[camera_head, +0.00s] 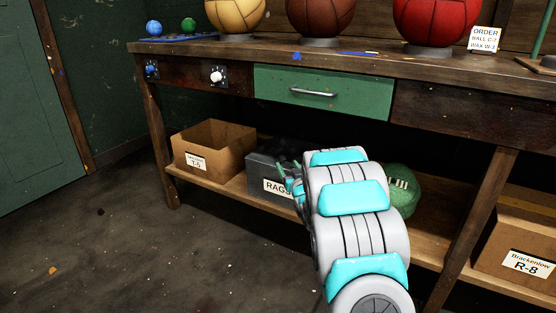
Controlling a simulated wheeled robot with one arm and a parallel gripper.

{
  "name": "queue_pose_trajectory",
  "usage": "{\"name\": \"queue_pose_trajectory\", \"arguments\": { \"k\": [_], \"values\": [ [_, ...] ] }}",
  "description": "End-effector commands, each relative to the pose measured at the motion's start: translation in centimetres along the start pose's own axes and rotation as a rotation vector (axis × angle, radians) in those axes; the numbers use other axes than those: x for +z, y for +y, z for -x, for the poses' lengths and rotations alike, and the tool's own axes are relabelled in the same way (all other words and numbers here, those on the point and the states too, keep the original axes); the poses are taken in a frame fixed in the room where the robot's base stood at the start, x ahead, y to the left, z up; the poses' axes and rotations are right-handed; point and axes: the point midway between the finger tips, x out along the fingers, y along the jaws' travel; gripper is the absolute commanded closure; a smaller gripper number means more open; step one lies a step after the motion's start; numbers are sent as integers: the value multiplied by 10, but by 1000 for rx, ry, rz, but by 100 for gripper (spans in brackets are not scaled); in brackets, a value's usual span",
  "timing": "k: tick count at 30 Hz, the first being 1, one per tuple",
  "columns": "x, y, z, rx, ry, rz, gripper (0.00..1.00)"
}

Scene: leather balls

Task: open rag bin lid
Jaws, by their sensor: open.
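The rag bin (262,176) is a dark grey box with a white label that begins "RAGS". My arm hides the right side of the bin. The lid looks closed, but its edge is hard to make out.
An open cardboard box (212,147) stands left of the bin. Another cardboard box (515,245) is at far right. The workbench (200,48) with a green drawer (322,92) overhangs the shelf. Floor at left is clear.

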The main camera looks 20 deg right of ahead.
Motion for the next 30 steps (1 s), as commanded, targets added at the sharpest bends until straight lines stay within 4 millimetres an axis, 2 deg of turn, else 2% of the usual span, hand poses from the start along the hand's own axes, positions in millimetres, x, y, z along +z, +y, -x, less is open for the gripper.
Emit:
{"name": "queue_pose_trajectory", "arguments": {
  "k": [18,29,30],
  "values": [
    [0,0,-67,0,-1,2,36],
    [0,0,-73,1,-4,0,36],
    [0,0,-73,1,-4,0,41]
  ]
}}
